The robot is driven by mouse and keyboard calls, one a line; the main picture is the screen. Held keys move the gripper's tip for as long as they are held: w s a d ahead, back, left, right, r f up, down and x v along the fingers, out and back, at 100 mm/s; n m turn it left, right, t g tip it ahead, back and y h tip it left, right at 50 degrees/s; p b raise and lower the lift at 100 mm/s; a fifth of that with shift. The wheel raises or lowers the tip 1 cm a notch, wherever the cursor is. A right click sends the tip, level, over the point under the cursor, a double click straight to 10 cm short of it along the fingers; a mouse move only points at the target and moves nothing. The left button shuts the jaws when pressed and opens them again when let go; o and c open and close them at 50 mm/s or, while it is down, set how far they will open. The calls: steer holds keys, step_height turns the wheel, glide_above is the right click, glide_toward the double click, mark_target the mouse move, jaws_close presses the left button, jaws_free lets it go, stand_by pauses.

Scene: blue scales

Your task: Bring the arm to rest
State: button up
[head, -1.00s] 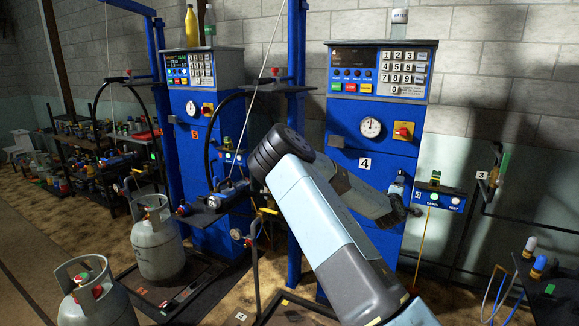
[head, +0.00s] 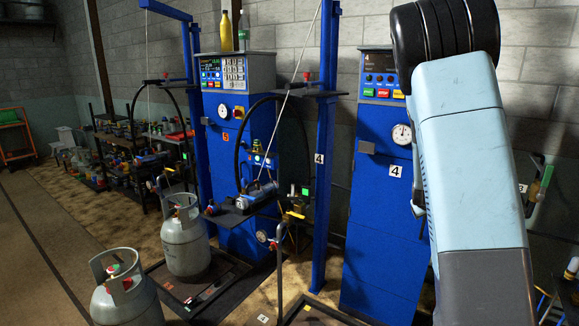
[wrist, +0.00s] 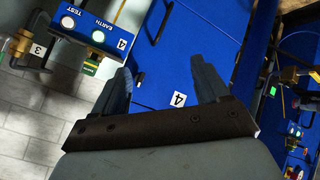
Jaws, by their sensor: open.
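My gripper (wrist: 163,88) shows in the wrist view with its two fingers well apart and nothing between them. It faces the blue scale cabinet marked 4 (wrist: 187,60), and the 4 label shows between the fingers. My gripper is hidden in the head view.
A blue post (head: 325,150) stands left of cabinet 4. Cabinet 5 (head: 222,120) and two grey gas cylinders (head: 184,240) are further left. A blue EARTH/TEST box (wrist: 97,28) shows upper left in the wrist view. Open floor (head: 40,260) lies at the far left.

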steer(key=s+a+r+g+y, duration=0.1)
steer(key=s+a+r+y, duration=0.1)
steer(key=s+a+r, duration=0.55)
steer(key=s+a+r+m+y, duration=0.15)
steer(key=s+a+r, duration=0.3)
steer(key=s, duration=0.55)
steer(key=s+a+r+n+g+y, duration=0.1)
steer(key=s+a+r+y, duration=0.2)
steer(key=s+a+r, duration=0.5)
steer(key=s+a+f, duration=0.1)
steer(key=s, duration=1)
steer(key=shift+s+a+g+h, duration=0.2)
steer(key=shift+s+g+h, duration=0.1)
steer(key=shift+h, duration=0.15)
steer(key=shift+m, duration=0.25)
